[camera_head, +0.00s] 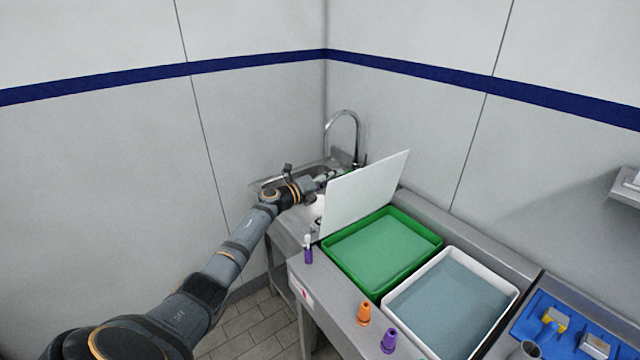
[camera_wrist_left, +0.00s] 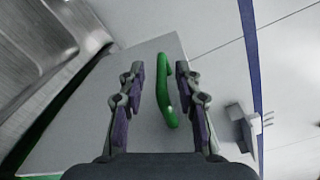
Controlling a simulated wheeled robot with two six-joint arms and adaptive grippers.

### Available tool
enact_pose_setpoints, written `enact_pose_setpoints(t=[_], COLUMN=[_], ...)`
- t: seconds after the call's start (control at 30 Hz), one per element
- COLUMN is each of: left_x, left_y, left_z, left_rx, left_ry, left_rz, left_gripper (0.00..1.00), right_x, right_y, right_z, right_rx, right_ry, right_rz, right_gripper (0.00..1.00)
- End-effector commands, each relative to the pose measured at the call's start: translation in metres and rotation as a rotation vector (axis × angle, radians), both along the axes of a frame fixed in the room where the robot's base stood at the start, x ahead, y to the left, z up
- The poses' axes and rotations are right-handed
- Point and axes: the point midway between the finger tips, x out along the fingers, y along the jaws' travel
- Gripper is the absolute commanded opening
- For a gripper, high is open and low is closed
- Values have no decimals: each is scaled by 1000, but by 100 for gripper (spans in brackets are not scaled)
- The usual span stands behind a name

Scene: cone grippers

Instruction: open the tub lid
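The tub lid (camera_head: 366,192) is a flat pale panel standing steeply tilted up along the left edge of the green tub (camera_head: 431,236). The tub's inside shows. In the left wrist view the lid (camera_wrist_left: 90,120) fills much of the middle, with its green handle (camera_wrist_left: 163,90) on the face towards me. My left gripper (camera_head: 324,180) is behind the lid and partly hidden by it. In the wrist view its fingers (camera_wrist_left: 160,72) are apart, one on each side of the handle; the handle looks nearer the right finger. Contact cannot be told. My right gripper is not in view.
A white tub (camera_head: 508,287) stands right of the green one. An orange cone (camera_head: 364,314) and purple cones (camera_head: 388,341) line the counter's front edge. A sink with a tap (camera_head: 342,115) is behind the lid. A blue tray (camera_head: 526,327) holds tools at the right.

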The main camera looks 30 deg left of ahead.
Motion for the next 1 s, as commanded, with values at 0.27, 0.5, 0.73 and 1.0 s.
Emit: enact_pose_setpoints(t=[0.27, 0.5, 0.73, 1.0], left_x=[-64, -90, -94, -94], left_y=[24, 33, 34, 34], left_z=[-2, -1, 0, 0], left_rx=[8, 1, 0, 0], left_ry=[6, 3, 1, 1], left_rz=[0, 0, 0, 0], left_gripper=[34, 34, 34, 34], right_x=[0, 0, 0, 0], right_y=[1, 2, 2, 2], right_z=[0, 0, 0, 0], right_rx=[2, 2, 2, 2], right_ry=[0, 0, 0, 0], right_rz=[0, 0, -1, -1], right_gripper=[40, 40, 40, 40])
